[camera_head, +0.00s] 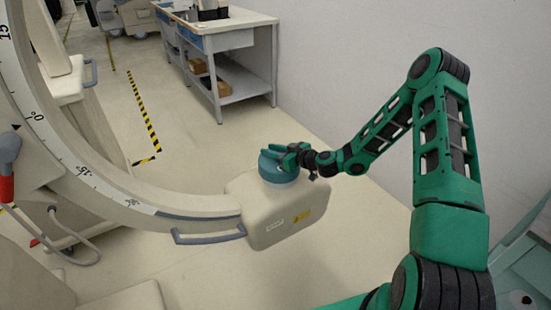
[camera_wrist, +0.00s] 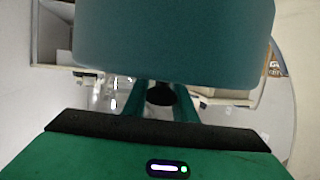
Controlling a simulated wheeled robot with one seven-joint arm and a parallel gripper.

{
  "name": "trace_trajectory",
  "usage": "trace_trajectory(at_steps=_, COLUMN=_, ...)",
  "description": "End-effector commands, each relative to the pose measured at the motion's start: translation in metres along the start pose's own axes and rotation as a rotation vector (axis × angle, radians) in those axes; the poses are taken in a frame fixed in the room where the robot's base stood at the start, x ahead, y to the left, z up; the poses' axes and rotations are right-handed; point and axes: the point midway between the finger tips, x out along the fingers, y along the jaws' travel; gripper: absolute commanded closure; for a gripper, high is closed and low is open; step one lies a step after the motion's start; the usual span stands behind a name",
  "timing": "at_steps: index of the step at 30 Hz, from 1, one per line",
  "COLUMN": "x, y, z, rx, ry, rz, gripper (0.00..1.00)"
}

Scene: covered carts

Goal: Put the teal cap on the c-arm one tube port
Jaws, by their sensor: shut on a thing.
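The teal cap (camera_head: 276,168) is at the top of the beige tube housing at the lower end of the c-arm (camera_head: 262,206). My gripper (camera_head: 287,157) is shut on the cap from its right side. In the wrist view the cap (camera_wrist: 172,38) fills the upper middle, in front of my gripper's fingers (camera_wrist: 160,98). The tube port is hidden under the cap. I cannot tell whether the cap touches the housing or sits fully down on it.
A grey handle (camera_head: 208,237) sticks out at the housing's left. The c-arm's curved arc (camera_head: 110,190) sweeps up to the left. A workbench (camera_head: 225,40) with shelves stands at the back. The floor between has yellow-black tape (camera_head: 143,110). A plain wall (camera_head: 345,60) is behind my arm.

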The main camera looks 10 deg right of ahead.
Motion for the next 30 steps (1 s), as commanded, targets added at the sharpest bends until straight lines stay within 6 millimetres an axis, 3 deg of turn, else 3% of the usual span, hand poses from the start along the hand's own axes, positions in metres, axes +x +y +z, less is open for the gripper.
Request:
trace_trajectory(at_steps=9, x=0.009, y=0.000, z=0.032, rx=0.003, ry=0.001, rz=0.001, gripper=0.99)
trace_trajectory(at_steps=21, x=0.010, y=0.000, z=0.036, rx=0.002, ry=0.000, rz=0.001, gripper=0.99)
trace_trajectory(at_steps=22, x=0.010, y=0.000, z=0.036, rx=0.001, ry=0.000, rz=0.001, gripper=0.73)
trace_trajectory(at_steps=24, x=0.010, y=0.000, z=0.036, rx=0.001, ry=0.000, rz=0.001, gripper=0.56)
trace_trajectory(at_steps=30, x=0.010, y=0.001, z=0.036, rx=0.001, ry=0.000, rz=0.002, gripper=0.56)
